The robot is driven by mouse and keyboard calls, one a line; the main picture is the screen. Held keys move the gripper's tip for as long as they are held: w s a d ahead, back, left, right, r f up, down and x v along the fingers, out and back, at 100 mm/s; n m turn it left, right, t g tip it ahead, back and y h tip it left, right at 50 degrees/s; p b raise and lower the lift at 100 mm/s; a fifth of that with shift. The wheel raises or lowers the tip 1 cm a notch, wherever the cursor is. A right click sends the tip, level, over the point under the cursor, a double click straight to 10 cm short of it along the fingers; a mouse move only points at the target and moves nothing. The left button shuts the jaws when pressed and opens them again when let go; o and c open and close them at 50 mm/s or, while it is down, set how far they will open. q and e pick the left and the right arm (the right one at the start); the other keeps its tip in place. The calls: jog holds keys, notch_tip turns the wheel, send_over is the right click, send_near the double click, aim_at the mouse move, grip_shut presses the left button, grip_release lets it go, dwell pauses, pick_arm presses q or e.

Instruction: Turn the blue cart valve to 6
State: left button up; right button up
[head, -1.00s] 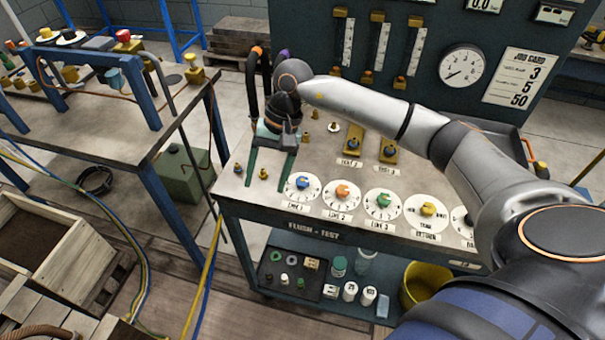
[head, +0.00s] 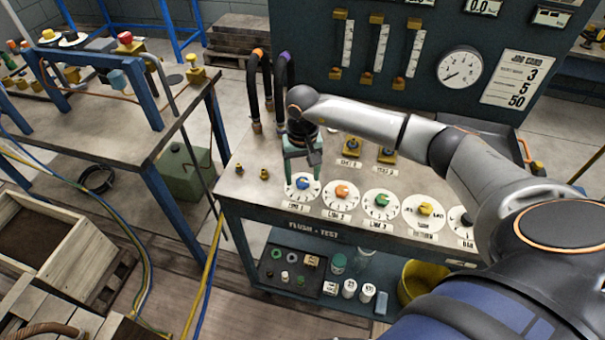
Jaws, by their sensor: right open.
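The blue valve (head: 303,184) is a small blue knob on a round white dial marked with numbers, at the left end of a row of dials on the cart top (head: 233,194). The dial label looks like Line 1. The numbers are too small to read surely, so I cannot tell its setting. My right gripper (head: 302,178) points down over this dial, its green fingers open, one on each side of the blue knob. I cannot tell whether they touch it. My left gripper is not in view.
Beside it are the orange valve (head: 341,191), green valve (head: 382,200) and yellow valve (head: 425,208). Two dark hoses (head: 267,85) stand behind my right gripper. A panel with a gauge (head: 459,69) and job card (head: 518,80) rises behind. A workbench (head: 150,135) stands left.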

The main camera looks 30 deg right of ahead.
jog(key=shift+f, duration=0.6)
grip_shut()
